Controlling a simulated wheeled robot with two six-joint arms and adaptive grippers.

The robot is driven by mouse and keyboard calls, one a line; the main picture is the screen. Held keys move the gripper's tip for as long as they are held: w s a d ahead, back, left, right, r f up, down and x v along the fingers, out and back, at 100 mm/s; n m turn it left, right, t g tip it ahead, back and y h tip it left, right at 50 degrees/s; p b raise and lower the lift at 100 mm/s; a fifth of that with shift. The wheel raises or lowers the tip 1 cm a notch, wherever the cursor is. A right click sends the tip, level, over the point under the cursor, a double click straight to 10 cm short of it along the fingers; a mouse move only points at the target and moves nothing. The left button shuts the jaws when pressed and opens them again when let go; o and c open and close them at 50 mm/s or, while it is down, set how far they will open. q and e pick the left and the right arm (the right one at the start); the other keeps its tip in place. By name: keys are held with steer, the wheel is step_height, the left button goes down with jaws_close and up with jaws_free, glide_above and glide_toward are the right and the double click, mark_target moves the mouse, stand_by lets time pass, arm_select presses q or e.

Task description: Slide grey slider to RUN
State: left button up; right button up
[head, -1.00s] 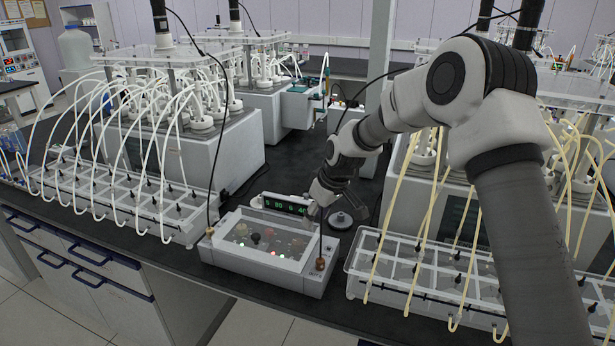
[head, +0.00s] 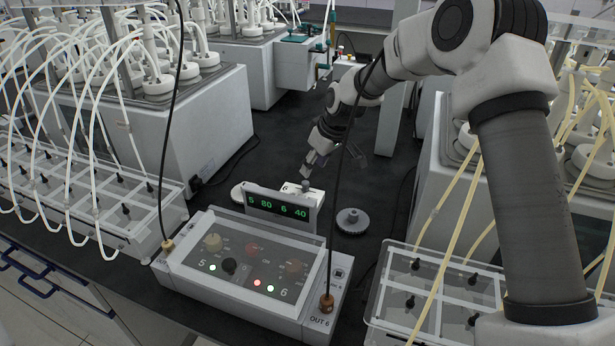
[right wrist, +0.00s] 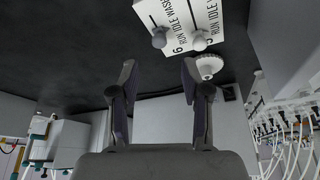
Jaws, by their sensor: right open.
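A small white slider box (head: 312,193) stands behind the control unit's display in the head view. A grey knob (head: 306,184) stands up on it. In the right wrist view its white panel (right wrist: 179,14) reads RUN, IDLE, WASH in two rows, marked 6 and 5. A darker grey knob (right wrist: 159,40) and a paler one (right wrist: 198,43) stand out from it; their exact slot positions cannot be told. My right gripper (head: 332,160) is open and empty above and behind the box. In the wrist view its fingers (right wrist: 157,78) are apart, clear of both knobs. My left gripper is not visible.
The control unit (head: 240,290) with its green-digit display (head: 278,206) stands in front of the slider box. A round grey piece (head: 352,221) lies to its right. Thin black cables rise from the unit. Tube racks (head: 95,205) and reactors flank it. Dark bench is clear behind.

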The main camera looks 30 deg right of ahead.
mark_target(306, 182)
steer(key=x, duration=0.7)
steer(key=shift+d, duration=0.15)
steer(key=shift+s+r, duration=0.15)
jaws_close()
steer(key=shift+w+a, duration=1.2)
steer(key=shift+w, duration=0.05)
steer(key=shift+d, duration=0.1)
